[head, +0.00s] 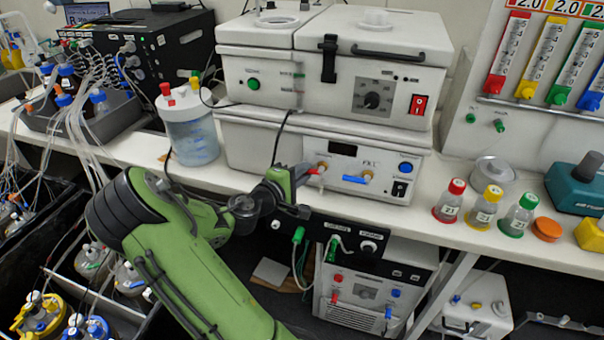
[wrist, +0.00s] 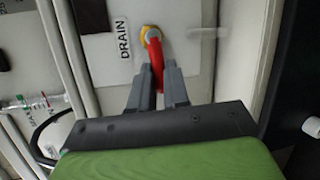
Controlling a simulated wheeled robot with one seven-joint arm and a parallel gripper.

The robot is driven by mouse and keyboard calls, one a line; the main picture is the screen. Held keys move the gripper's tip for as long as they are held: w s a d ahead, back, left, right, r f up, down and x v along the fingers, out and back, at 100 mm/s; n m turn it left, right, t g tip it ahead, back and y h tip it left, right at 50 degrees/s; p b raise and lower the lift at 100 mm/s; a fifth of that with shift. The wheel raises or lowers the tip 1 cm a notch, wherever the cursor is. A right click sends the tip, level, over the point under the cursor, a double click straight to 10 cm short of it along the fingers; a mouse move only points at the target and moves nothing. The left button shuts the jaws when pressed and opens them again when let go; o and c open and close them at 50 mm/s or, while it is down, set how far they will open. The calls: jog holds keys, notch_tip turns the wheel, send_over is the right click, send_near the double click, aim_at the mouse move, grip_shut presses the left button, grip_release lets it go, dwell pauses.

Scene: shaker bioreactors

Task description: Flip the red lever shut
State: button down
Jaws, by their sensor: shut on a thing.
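The red lever (wrist: 157,57) is on a brass-coloured valve fitting (wrist: 151,34) beside a DRAIN label (wrist: 123,39) in the wrist view. My gripper (wrist: 158,76) is shut on the lever's free end, with one dark finger on each side.
Bottles with red (head: 456,187), yellow (head: 493,194) and green (head: 528,201) caps stand on the bench to the right. A clear jar (head: 190,135) stands left of the units. A black panel (head: 350,243) with green connectors hangs under the bench edge, close below my gripper.

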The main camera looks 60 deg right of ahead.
jog(key=shift+r+m, duration=0.15)
jog(key=shift+m, duration=0.35)
jog(key=c, duration=1.1)
grip_release()
jog(key=p+v, duration=0.2)
jog(key=v, duration=1.3)
jog(key=shift+s+a+r, duration=0.2)
jog(key=shift+a+r, duration=0.2)
jog(key=shift+y, duration=0.3)
